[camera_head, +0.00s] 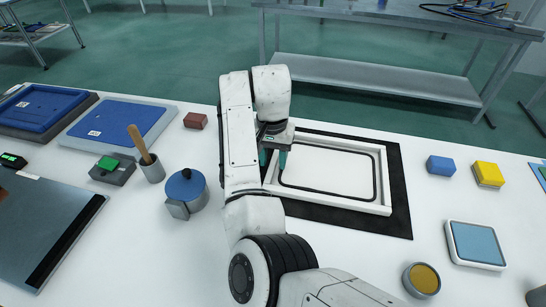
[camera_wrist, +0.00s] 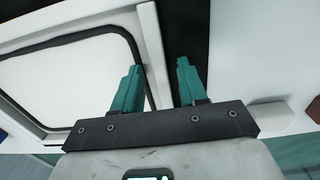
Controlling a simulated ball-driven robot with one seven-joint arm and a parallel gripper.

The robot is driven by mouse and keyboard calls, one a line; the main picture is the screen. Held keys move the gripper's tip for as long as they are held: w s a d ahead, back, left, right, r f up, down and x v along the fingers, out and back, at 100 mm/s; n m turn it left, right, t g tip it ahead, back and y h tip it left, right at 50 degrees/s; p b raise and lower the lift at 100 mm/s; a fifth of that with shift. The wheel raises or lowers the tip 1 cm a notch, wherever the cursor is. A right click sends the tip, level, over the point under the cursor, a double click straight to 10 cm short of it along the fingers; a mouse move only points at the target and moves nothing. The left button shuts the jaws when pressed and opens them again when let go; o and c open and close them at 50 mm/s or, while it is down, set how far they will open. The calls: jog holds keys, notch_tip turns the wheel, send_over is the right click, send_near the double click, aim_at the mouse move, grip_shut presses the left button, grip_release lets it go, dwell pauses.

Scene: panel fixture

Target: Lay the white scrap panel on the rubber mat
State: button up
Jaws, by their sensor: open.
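The white panel (camera_head: 330,172) has a raised white rim and a black rounded line inside it. It lies flat on the black rubber mat (camera_head: 400,195), whose border shows around it. My gripper (camera_head: 274,158) is at the panel's left edge, fingers pointing down. In the wrist view my gripper (camera_wrist: 158,82) is open, with its teal fingers apart on either side of the panel's rim (camera_wrist: 151,45). Black mat (camera_wrist: 187,30) shows beyond the rim. My arm hides the mat's left part and some of the panel's left rim in the head view.
Left of my arm stand a blue round-topped container (camera_head: 186,187), a cup with a wooden handle (camera_head: 151,168) and a dark red block (camera_head: 197,120). To the right are a blue block (camera_head: 440,165), a yellow block (camera_head: 488,174), a blue-topped tray (camera_head: 476,244) and a yellow-topped tin (camera_head: 422,280).

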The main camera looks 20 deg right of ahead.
notch_tip(320, 180, up, 12)
jog(key=p, duration=0.3)
dwell(0.4)
